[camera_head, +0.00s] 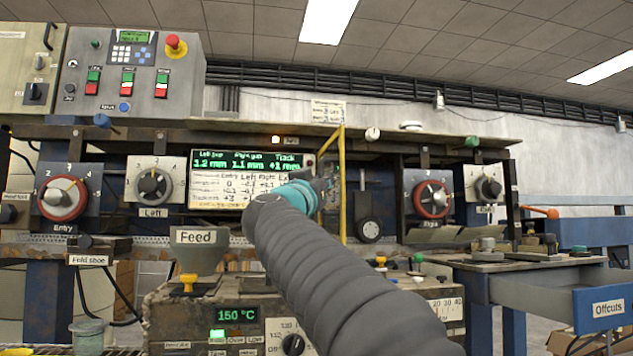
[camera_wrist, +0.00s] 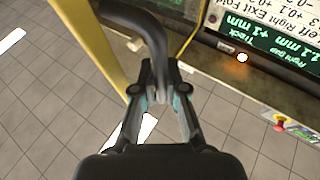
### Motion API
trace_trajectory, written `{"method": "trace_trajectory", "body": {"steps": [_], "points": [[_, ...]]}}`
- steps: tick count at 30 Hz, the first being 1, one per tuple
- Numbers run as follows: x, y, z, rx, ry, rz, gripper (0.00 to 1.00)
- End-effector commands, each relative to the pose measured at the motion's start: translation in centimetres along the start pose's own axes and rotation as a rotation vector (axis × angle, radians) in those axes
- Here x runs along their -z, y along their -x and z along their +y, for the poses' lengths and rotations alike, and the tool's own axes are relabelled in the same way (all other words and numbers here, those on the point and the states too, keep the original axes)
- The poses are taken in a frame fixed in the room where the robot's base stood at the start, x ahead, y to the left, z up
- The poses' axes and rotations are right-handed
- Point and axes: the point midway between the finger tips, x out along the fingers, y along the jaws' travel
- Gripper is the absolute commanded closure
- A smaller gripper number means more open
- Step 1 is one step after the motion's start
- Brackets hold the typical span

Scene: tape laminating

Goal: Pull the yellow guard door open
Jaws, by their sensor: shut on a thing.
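The yellow guard door (camera_head: 342,205) is a thin yellow frame in the middle of the head view, in front of the machine, seen nearly edge-on. Its yellow post (camera_wrist: 95,50) runs down the left of the wrist view. A dark curved handle (camera_wrist: 157,32) comes down between my fingertips. My gripper (camera_wrist: 160,82) is shut on this handle. In the head view my gripper (camera_head: 322,186) is at the door's left side, and my arm hides the area below it.
A display panel (camera_head: 236,179) is left of the door, with a left dial (camera_head: 153,185) beyond it. A feed hopper (camera_head: 197,250) and heater box (camera_head: 237,318) stand below. A workbench (camera_head: 520,263) is at right.

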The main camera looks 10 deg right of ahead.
Motion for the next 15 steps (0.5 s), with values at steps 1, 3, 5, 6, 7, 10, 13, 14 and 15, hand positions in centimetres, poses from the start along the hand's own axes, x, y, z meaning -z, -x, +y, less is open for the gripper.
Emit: {"method": "trace_trajectory", "body": {"steps": [1, 3, 5, 6, 7, 10, 13, 14, 15], "points": [[-0.39, 0.04, -0.04, -0.008, 0.004, -0.005, 1.0], [-0.45, 0.01, 0.03, -0.016, 0.007, -0.006, 1.0], [-0.48, 0.0, 0.06, -0.02, 0.009, -0.007, 1.0], [-0.5, -0.01, 0.06, -0.021, 0.009, -0.007, 1.0], [-0.5, 0.0, 0.07, -0.021, 0.01, -0.007, 1.0], [-0.52, 0.0, 0.04, -0.021, 0.01, -0.007, 1.0], [-0.53, 0.01, 0.02, -0.02, 0.009, -0.008, 1.0], [-0.54, 0.01, 0.01, -0.02, 0.009, -0.008, 1.0], [-0.55, 0.01, 0.0, -0.02, 0.009, -0.008, 0.87]]}}
